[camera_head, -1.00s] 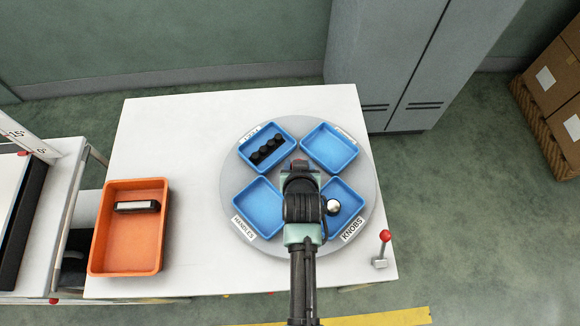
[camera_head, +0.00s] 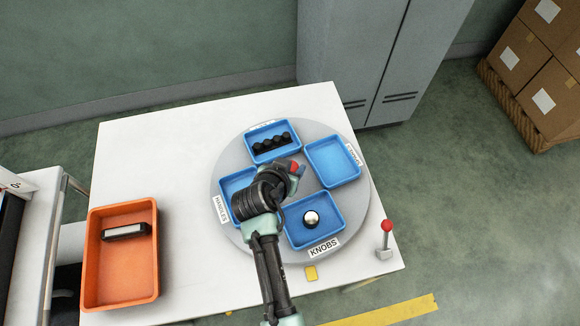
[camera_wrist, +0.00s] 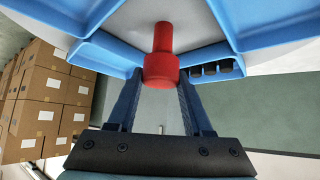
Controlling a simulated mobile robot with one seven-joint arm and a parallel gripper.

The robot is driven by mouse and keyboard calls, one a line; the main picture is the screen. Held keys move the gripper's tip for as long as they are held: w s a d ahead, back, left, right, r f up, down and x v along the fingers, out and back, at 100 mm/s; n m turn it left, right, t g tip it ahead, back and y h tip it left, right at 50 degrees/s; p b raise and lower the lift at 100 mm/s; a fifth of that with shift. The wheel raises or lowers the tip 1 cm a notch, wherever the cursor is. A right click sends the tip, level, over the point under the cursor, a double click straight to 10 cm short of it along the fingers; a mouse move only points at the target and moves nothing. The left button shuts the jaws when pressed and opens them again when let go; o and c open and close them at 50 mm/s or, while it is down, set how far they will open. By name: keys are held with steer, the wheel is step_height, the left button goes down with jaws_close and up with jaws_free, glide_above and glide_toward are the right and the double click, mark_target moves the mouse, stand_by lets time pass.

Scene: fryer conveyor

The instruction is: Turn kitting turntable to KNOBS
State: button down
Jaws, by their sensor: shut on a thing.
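The grey round turntable (camera_head: 225,165) carries blue trays and sits on the white table. The KNOBS tray (camera_head: 325,232), holding one round silver-topped knob (camera_head: 311,218), faces the table's front edge. Its KNOBS label (camera_head: 323,247) is close to a yellow mark (camera_head: 311,273) at that edge, slightly to the mark's right. The HANDLES label (camera_head: 221,208) is at the left. My gripper (camera_head: 293,169) is over the turntable's middle. In the wrist view, my gripper (camera_wrist: 158,92) is shut on a red post (camera_wrist: 161,68) at the hub; its base is partly hidden.
An orange bin (camera_head: 92,265) with a dark-and-silver part (camera_head: 125,231) stands at the table's left. A red-knobbed lever (camera_head: 386,240) stands at the front right corner. A grey cabinet (camera_head: 360,50) is behind, and boxes (camera_head: 545,65) are stacked far right.

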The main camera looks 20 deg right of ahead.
steer(key=shift+m+g+h+b, duration=0.3)
steer(key=shift+m+h+b, duration=0.1)
steer(key=shift+m+b, duration=0.2)
steer(key=shift+m+g+h+b, duration=0.3)
steer(key=shift+m+b, duration=0.05)
steer(key=shift+m, duration=0.25)
steer(key=shift+c, duration=1.5)
jaws_free()
steer(key=v, duration=1.3)
steer(key=shift+b, duration=0.35)
